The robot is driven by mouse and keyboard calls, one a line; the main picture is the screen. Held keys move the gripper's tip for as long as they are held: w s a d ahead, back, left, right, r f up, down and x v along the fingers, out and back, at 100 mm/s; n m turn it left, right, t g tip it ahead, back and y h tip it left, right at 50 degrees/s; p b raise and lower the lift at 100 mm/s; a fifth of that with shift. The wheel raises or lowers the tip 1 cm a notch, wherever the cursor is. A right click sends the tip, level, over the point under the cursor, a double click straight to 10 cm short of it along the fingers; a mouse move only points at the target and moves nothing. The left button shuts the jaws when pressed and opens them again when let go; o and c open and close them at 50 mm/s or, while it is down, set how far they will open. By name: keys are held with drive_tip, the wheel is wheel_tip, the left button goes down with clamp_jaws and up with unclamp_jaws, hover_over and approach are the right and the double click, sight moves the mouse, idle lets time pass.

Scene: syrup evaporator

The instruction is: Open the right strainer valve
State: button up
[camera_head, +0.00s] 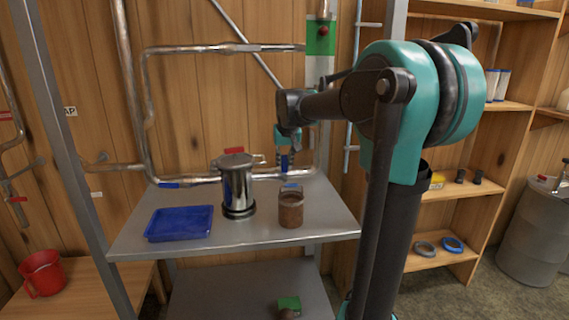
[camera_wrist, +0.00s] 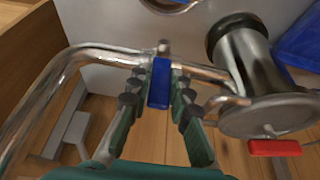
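The right strainer valve has a blue handle (camera_wrist: 159,84) on the steel pipe beside the strainer, seen in the wrist view. My gripper (camera_wrist: 160,88) is open, with a finger on each side of this handle; narrow gaps seem to show, but I cannot tell if either finger touches it. The steel strainer (camera_head: 237,188) stands on the metal shelf, left of my gripper (camera_head: 284,160) in the head view, and at right in the wrist view (camera_wrist: 252,75). A red handle (camera_head: 234,150) shows at its top. Another blue handle (camera_head: 170,185) is on the pipe to its left.
Bent pipes (camera_head: 145,100) run close around my gripper along the wooden wall. A grey barrel (camera_head: 535,235) stands at far right, a red jug (camera_head: 42,273) at lower left.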

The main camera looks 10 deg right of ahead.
clamp_jaws()
drive_tip(key=shift+d, duration=0.1)
drive_tip(key=shift+d+f+m+y, duration=0.2)
drive_tip(key=shift+d+y, duration=0.35)
drive_tip(key=shift+y, duration=0.45)
drive_tip(key=shift+d+f+m+y, duration=0.2)
drive_tip(key=shift+d+y, duration=0.4)
drive_tip(key=shift+y, duration=0.4)
drive_tip(key=shift+d+f+m+y, duration=0.1)
drive_tip(key=shift+d+m+y, duration=0.2)
drive_tip(key=shift+d+y, duration=0.5)
drive_tip(key=shift+a, duration=0.25)
drive_tip(key=o, duration=0.6)
unclamp_jaws()
